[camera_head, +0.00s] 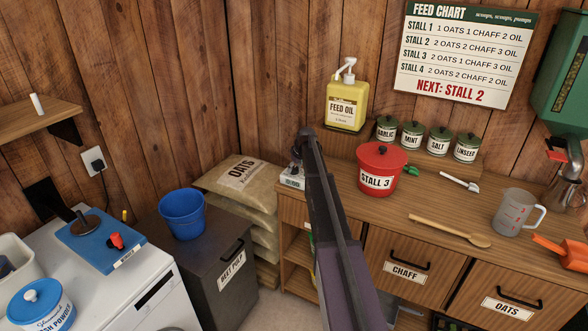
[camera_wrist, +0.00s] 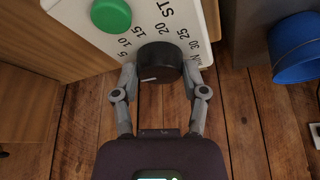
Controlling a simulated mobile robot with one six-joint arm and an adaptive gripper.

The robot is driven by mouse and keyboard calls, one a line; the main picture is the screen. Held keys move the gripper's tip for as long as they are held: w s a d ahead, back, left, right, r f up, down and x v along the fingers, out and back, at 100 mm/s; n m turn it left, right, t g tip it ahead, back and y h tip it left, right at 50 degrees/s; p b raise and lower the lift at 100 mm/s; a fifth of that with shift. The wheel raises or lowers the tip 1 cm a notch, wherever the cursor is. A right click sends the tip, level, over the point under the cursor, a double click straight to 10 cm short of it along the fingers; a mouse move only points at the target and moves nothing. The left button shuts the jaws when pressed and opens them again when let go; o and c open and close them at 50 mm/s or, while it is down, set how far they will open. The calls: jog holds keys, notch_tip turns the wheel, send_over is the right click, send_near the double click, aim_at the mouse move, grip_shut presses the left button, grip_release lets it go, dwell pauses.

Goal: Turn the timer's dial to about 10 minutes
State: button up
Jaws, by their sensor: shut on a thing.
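The timer (camera_wrist: 95,22) has a white face with printed numbers from 5 to 30, a green button (camera_wrist: 111,15) and a round black dial (camera_wrist: 160,62). My gripper (camera_wrist: 159,74) has one finger on each side of the dial and is shut on it. The dial's white mark points left and slightly down in the wrist view, toward the side of the 5; its exact reading is hard to tell. In the head view the timer (camera_head: 291,182) stands at the counter's left end, mostly hidden by my gripper and arm.

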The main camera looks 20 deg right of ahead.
jog(key=shift+a+m, duration=0.1)
jog(key=shift+m, duration=0.3)
jog(key=m+h, duration=0.2)
jog(key=m, duration=0.3)
jog(key=shift+a, duration=0.1)
jog(key=m+h, duration=0.1)
jog(key=m, duration=0.2)
jog(key=m+g+h, duration=0.1)
jog(key=m, duration=0.1)
jog(key=shift+m, duration=0.4)
jog(key=o, duration=1.2)
jog(key=shift+f, duration=0.1)
jog(key=shift+c, duration=0.2)
